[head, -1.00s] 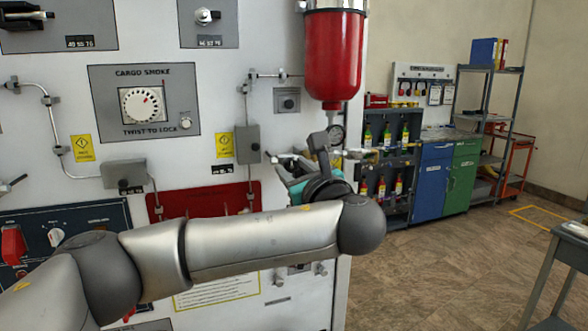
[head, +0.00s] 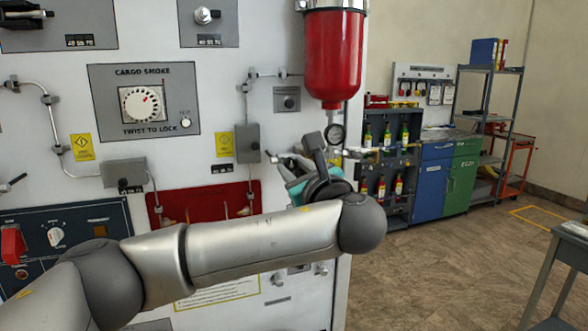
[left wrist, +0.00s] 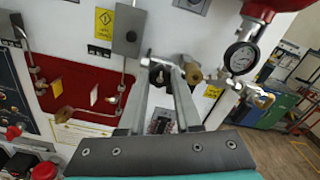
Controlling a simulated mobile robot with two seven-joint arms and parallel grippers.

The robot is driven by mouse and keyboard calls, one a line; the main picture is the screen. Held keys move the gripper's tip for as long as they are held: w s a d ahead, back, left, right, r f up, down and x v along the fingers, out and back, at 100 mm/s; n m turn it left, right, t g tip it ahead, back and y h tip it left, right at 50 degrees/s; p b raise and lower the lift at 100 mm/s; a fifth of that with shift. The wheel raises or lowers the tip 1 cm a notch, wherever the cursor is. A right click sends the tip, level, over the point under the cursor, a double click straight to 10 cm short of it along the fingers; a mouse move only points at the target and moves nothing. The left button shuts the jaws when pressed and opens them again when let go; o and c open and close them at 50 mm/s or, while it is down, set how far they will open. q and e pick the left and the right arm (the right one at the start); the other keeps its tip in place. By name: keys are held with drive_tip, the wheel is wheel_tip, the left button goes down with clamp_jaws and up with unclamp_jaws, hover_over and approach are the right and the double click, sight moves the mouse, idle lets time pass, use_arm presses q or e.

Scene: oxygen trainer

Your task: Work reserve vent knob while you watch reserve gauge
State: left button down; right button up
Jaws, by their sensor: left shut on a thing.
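The reserve gauge (head: 335,134) is a small round white dial below the red tank. It shows larger in the left wrist view (left wrist: 240,57), but its reading is too small to make out. My left gripper (head: 288,163) is at the panel's right side, left of and below the gauge, mostly hidden by my own wrist. In the left wrist view my left gripper (left wrist: 160,70) reaches to the panel, shut on the small dark vent knob (left wrist: 158,76) between its fingertips. The knob is largely covered by the fingers. My right gripper is not in view.
The red tank (head: 333,60) hangs above the gauge. A brass fitting (left wrist: 193,75) and a valve (left wrist: 262,98) on the pipe are close right of my fingers. A red plate (head: 205,198) and thin pipes are to the left. Open floor (head: 440,270) lies right of the panel.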

use_arm(q)
drive_tip(key=n+b, duration=0.1)
drive_tip(key=n, duration=0.4)
drive_tip(key=shift+f, duration=0.2)
drive_tip(key=shift+r+n+b, duration=0.1)
drive_tip(key=shift+n+b, duration=0.35)
drive_tip(key=shift+n, duration=1.75)
drive_tip(key=c, duration=0.6)
unclamp_jaws()
drive_tip(key=shift+r, duration=0.1)
drive_tip(key=v, duration=1.5)
drive_tip(key=shift+s, duration=0.15)
